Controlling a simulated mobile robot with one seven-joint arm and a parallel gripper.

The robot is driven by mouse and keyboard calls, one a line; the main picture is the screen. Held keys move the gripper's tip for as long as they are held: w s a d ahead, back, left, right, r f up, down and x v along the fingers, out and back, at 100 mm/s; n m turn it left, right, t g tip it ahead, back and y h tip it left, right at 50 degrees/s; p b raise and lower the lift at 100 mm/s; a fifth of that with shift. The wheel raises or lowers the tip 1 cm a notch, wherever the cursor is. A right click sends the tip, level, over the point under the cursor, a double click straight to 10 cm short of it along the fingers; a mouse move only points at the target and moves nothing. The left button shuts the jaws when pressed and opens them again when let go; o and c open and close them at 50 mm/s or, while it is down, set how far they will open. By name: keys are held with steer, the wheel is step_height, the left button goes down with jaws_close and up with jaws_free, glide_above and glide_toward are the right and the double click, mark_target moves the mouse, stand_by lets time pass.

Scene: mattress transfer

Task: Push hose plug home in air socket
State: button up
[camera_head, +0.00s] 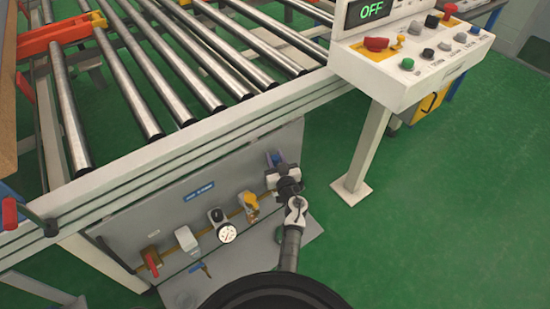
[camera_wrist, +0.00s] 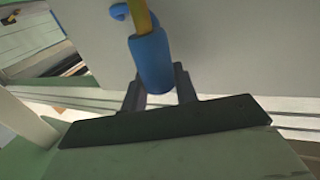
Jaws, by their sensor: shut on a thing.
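A blue cylindrical piece, which looks like the hose plug (camera_wrist: 153,62), sits between the fingers of my gripper (camera_wrist: 158,92) in the wrist view. A yellow rod or hose (camera_wrist: 140,17) runs into its upper end, with a second bit of blue beside it. My gripper is shut on the blue piece. In the head view my gripper (camera_head: 283,180) is at the right end of the grey air panel (camera_head: 225,200), and a little blue (camera_head: 276,158) shows just past it. I cannot pick out the air socket or tell how far the plug is in.
The panel carries a red-handled valve (camera_head: 152,264), a white unit (camera_head: 186,239), a round gauge (camera_head: 227,233), a yellow fitting (camera_head: 251,203) and a blue lever (camera_head: 201,268). The roller conveyor (camera_head: 170,135) is above.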

steer(key=shift+r+p, duration=0.15)
steer(key=shift+p, duration=0.2)
steer(key=shift+f+b, duration=2)
steer(key=shift+f, duration=1)
steer(key=shift+p, duration=1)
steer(key=shift+f+b, duration=1.4)
steer(key=shift+f, duration=0.65)
steer(key=o, duration=1.1)
steer(key=p+v, duration=0.2)
steer(key=v, duration=1.2)
steer(key=shift+r, duration=0.1)
